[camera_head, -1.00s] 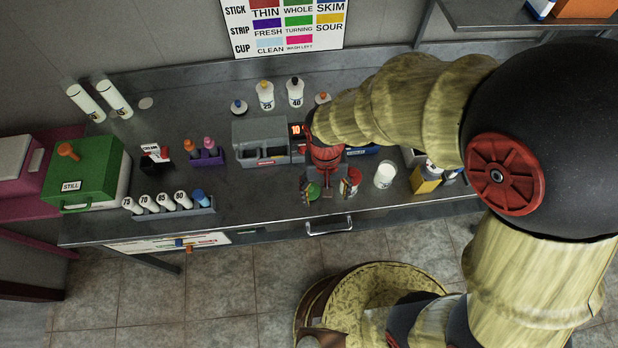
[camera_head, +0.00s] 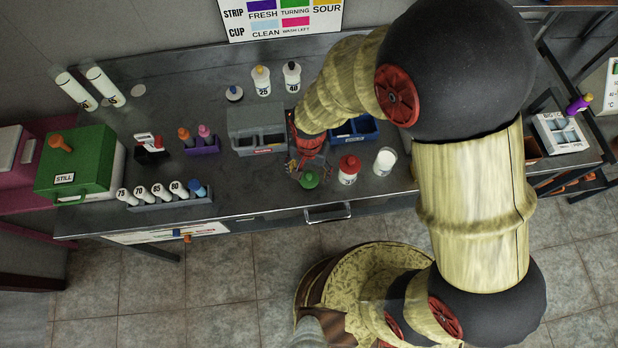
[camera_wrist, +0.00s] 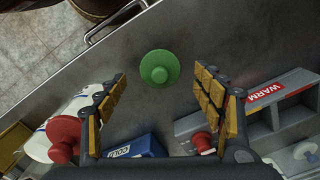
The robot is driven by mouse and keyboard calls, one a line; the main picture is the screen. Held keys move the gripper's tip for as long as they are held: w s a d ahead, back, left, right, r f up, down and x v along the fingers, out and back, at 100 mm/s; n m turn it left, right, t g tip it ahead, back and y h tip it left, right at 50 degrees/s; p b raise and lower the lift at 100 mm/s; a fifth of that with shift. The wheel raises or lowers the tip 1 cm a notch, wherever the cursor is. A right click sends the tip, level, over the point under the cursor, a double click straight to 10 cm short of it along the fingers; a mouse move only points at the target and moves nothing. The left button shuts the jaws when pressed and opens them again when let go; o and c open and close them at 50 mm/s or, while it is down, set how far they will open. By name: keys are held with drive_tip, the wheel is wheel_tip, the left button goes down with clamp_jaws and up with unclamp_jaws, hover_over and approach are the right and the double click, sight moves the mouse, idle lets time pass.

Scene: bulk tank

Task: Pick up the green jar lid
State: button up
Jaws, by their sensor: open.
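The green jar lid (camera_head: 309,179) is near the front of the steel bench, left of a red-lidded white jar (camera_head: 348,170). In the wrist view the green lid (camera_wrist: 159,68) is a round disc with a central knob, seen from above. Whatever lies under it is hidden. My gripper (camera_head: 303,165) is above the bench just behind the green lid. In the wrist view my gripper (camera_wrist: 166,100) is open and empty, with its padded fingers wide apart. The lid shows between and a little beyond the fingertips, touching neither.
The red-lidded jar (camera_wrist: 62,137) is close outside the left finger in the wrist view. A blue bin (camera_wrist: 135,147) and a grey bin marked WARM (camera_wrist: 285,103) are near the fingers. The bench's front edge and handle (camera_head: 328,213) are close.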

wheel_tip(320, 180, down, 3)
drive_tip(key=shift+r, duration=0.2)
drive_tip(key=c, duration=1.1)
